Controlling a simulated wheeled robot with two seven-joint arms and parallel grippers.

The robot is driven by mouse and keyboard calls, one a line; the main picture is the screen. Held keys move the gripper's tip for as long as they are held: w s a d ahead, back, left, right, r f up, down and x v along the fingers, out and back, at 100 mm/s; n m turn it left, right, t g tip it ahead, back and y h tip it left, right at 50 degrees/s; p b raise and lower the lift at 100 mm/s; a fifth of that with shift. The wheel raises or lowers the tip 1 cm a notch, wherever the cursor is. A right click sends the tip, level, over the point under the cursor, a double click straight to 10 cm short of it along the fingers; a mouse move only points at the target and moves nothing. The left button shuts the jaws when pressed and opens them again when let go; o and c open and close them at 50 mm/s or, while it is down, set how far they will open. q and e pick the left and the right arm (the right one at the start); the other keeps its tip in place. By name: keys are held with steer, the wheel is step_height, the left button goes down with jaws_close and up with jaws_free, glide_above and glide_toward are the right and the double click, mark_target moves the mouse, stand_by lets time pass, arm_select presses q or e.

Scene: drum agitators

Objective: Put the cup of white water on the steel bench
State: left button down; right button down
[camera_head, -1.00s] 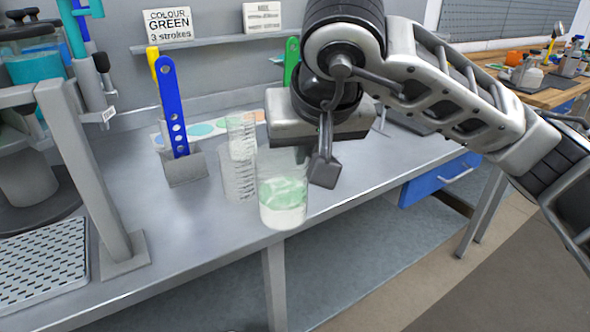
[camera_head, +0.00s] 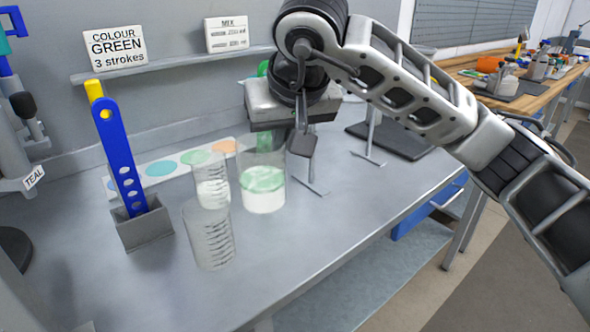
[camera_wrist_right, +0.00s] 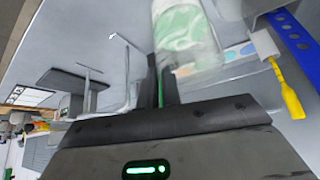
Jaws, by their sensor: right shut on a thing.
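The clear cup (camera_head: 263,197) holds white water with green showing in its upper part. My right gripper (camera_head: 285,138) is shut on the cup near its rim, from above and behind. In the right wrist view the cup (camera_wrist_right: 185,30) is upside down at the top, in front of the fingers (camera_wrist_right: 160,85). The cup is upright over the steel bench (camera_head: 310,232), beside another clear cup; I cannot tell whether its base touches the bench. My left gripper is not in view.
A clear cup with whitish contents (camera_head: 212,188) and an empty graduated beaker (camera_head: 210,240) stand left of the held cup. A holder (camera_head: 145,228) with a blue paddle (camera_head: 120,150) is farther left. Thin metal stands (camera_head: 370,145) are behind. The bench's front right is clear.

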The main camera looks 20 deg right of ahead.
steer(key=w+d+f, duration=0.3)
steer(key=w+f, duration=0.1)
steer(key=f, duration=0.5)
steer(key=shift+w+d+f+p, duration=0.15)
steer(key=shift+w+d+p, duration=0.1)
steer(key=shift+d+p, duration=0.1)
steer(key=shift+f, duration=0.15)
steer(key=c, duration=1.6)
jaws_free()
